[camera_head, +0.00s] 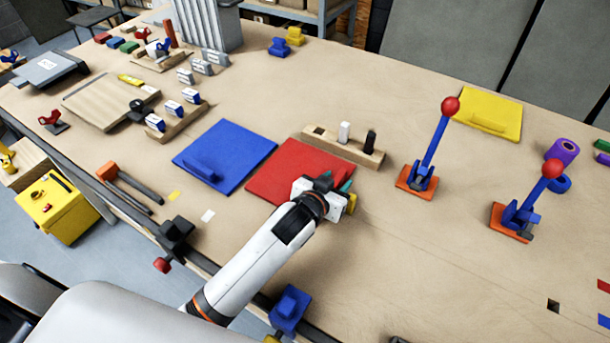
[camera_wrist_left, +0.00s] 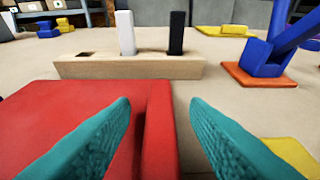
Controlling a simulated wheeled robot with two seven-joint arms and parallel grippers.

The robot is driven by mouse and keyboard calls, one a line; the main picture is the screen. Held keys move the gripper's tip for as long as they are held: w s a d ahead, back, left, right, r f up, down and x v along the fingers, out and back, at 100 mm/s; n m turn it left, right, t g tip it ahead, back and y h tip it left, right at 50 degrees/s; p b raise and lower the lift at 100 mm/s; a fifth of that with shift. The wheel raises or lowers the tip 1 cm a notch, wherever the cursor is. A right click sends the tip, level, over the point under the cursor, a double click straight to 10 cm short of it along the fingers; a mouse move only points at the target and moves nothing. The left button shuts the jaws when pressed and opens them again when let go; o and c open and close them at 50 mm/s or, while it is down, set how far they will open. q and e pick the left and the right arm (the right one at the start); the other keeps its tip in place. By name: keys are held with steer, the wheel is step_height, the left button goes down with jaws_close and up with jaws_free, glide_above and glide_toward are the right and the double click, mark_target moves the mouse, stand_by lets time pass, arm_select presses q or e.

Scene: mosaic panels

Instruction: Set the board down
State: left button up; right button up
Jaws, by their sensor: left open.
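A red board (camera_head: 295,165) lies flat on the table beside a blue board (camera_head: 228,150), with a narrow gap between them. A yellow board (camera_head: 490,112) lies at the back right. My left gripper (camera_head: 336,184) is over the right part of the red board. In the left wrist view the red board (camera_wrist_left: 60,125) lies flat, and its raised red handle (camera_wrist_left: 158,130) stands between the two teal fingers of my left gripper (camera_wrist_left: 160,102). The fingers are open, with a visible gap on each side of the handle. My right gripper is not in view.
A wooden block (camera_head: 345,149) with a white and a black peg stands just behind the red board. Two orange-based clamps with blue levers (camera_head: 430,150) (camera_head: 527,205) stand to the right.

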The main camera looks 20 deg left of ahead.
arm_select(q)
steer(key=shift+s, duration=0.1)
steer(key=shift+c, duration=0.8)
jaws_close()
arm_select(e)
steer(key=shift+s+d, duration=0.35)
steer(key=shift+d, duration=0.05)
arm_select(q)
step_height(320, 180, up, 9)
steer(key=shift+a+f+b, duration=0.1)
steer(key=shift+b, duration=0.25)
steer(key=s+a+n+y+b, duration=0.1)
steer(key=s+a+n+y, duration=0.1)
steer(key=s+a, duration=0.5)
steer(key=shift+s+a+r+y, duration=0.2)
steer(key=shift+s+a+y, duration=0.15)
steer(key=shift+a, duration=0.3)
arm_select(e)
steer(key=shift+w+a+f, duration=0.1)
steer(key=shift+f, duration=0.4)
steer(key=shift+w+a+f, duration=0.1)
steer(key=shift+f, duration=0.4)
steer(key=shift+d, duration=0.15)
